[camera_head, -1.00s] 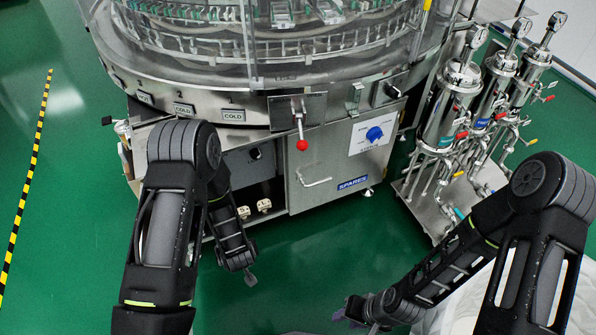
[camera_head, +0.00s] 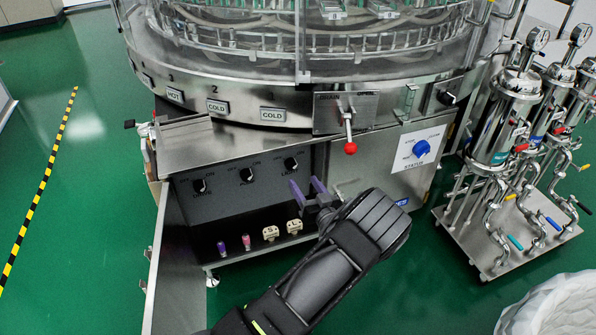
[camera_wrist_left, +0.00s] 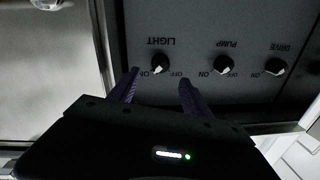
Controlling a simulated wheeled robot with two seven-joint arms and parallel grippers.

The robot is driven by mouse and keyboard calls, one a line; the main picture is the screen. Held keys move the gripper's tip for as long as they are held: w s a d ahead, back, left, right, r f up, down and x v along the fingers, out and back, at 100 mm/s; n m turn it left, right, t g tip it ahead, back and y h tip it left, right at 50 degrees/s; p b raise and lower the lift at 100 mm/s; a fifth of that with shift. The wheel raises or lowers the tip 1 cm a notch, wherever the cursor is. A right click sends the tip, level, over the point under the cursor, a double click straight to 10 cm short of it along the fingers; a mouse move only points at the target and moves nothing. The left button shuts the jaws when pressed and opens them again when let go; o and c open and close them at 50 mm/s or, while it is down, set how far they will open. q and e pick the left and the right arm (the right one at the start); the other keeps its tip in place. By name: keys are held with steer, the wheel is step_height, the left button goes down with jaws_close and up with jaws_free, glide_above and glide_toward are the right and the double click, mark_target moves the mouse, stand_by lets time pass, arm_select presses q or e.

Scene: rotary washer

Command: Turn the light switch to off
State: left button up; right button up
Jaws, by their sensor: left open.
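The light switch (camera_head: 291,164) is a black rotary knob, the rightmost of three on a grey panel (camera_head: 235,190) inside an open compartment. The left wrist view shows the panel upside down, with the LIGHT knob (camera_wrist_left: 159,64) at the left; its pale pointer seems to lean to the ON side. My left gripper (camera_head: 308,187) is open and empty, just in front of the panel, below and right of the knob in the head view. In the wrist view its purple fingers (camera_wrist_left: 157,88) stand apart with the knob just beyond them. My right gripper is not in view.
The PUMP knob (camera_head: 247,175) and DRIVE knob (camera_head: 199,186) sit left of LIGHT. An open door (camera_head: 166,265) hangs at the left. A red-tipped lever (camera_head: 350,147) and blue STATUS knob (camera_head: 421,149) are to the right. Small items, including a beige block (camera_head: 270,233), stand below the panel.

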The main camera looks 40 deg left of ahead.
mark_target(294, 169)
arm_select(q)
steer(key=b+x, duration=0.2)
steer(key=x, duration=0.5)
steer(key=shift+w+a, duration=0.15)
steer(key=shift+a, duration=0.25)
steer(key=shift+c, duration=0.5)
jaws_close()
